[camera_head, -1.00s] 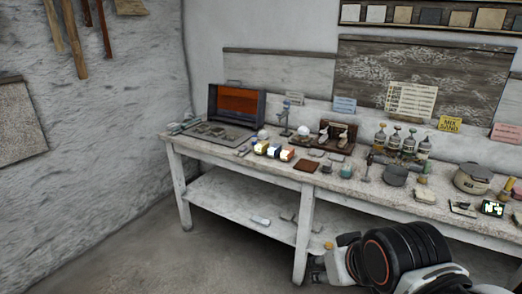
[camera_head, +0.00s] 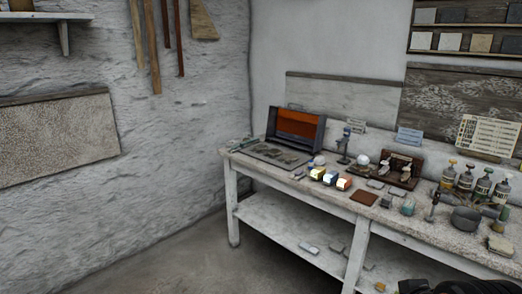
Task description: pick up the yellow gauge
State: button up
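Three small boxy items stand in a row near the front edge of the workbench (camera_head: 285,177). One has a yellowish side (camera_head: 317,174), one is blue with a pale face (camera_head: 330,178), and one is orange-brown with a pale face (camera_head: 344,183). The yellowish one may be the yellow gauge, but it is too small to tell. Only a dark part of my arm shows at the bottom right corner. My gripper's fingers are not in view.
An open case with an orange lining (camera_head: 299,124) stands at the bench's left end. A pale ball (camera_head: 361,160), a brown square (camera_head: 363,197) and several bottles (camera_head: 466,178) crowd the bench. The lower shelf (camera_head: 285,226) holds a few small pieces. Floor at left is clear.

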aim_at(318, 174)
jog(key=i+l, duration=0.1)
jog(key=i, duration=0.5)
jog(key=i+l+u, duration=0.1)
jog(key=i, duration=0.5)
jog(key=i+l, duration=0.15)
jog(key=i, duration=0.45)
jog(key=i+l+u, duration=0.1)
jog(key=i, duration=0.55)
